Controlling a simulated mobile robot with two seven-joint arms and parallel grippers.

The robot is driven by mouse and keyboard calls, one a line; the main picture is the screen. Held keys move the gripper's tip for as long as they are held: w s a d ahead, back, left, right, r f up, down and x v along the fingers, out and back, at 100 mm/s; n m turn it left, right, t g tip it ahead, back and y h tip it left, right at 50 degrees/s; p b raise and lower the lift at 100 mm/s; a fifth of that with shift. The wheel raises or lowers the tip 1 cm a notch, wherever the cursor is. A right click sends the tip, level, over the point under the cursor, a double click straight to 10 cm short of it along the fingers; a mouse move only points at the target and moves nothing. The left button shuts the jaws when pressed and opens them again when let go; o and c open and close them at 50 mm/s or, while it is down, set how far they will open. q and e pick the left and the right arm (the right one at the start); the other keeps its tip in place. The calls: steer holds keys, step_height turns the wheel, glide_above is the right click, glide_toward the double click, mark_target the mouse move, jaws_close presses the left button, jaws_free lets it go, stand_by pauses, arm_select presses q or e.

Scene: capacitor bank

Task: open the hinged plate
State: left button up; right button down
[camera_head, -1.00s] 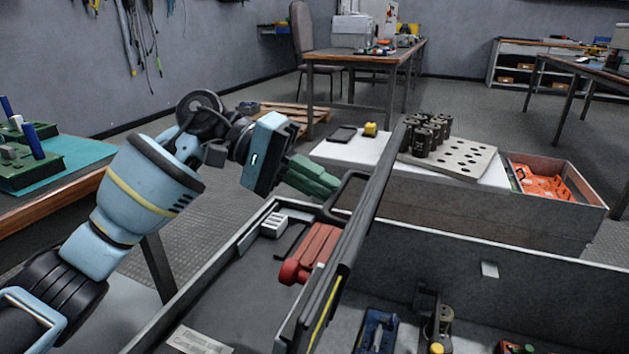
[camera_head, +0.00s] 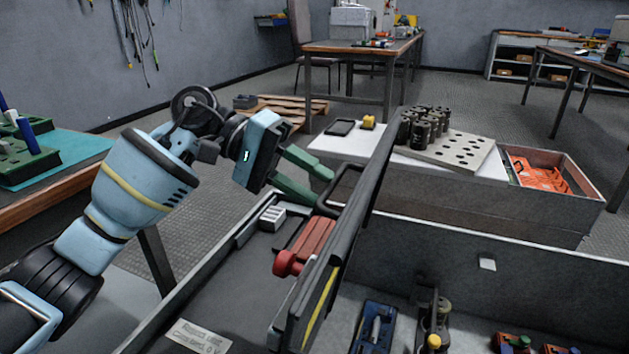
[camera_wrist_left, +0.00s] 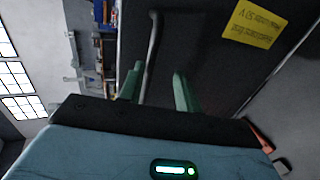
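The hinged plate (camera_head: 352,235) is dark and stands steeply raised, nearly edge-on in the head view. Its yellow label (camera_wrist_left: 254,24) shows in the left wrist view. A dark loop handle (camera_head: 338,188) sticks out from its left side; its bar also shows in the left wrist view (camera_wrist_left: 152,50). My left gripper (camera_head: 322,186) is at the handle with its green fingers apart. In the left wrist view, the bar appears between the fingers (camera_wrist_left: 158,72), nearer the left one; I cannot tell whether they touch. My right gripper is not in view.
The plate stands over a grey case (camera_head: 235,300) holding a red part (camera_head: 306,247) and a blue part (camera_head: 376,328). Behind are dark cylinders on a perforated block (camera_head: 462,152) and a box with orange parts (camera_head: 560,205). A wooden table (camera_head: 62,190) stands at left.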

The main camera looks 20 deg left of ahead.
arm_select(q)
steer(key=p+v, duration=0.1)
steer(key=v, duration=0.5)
steer(key=shift+a+r, duration=0.2)
steer(key=shift+a, duration=0.15)
steer(key=shift+s+d, duration=0.1)
steer(key=shift+s, duration=0.1)
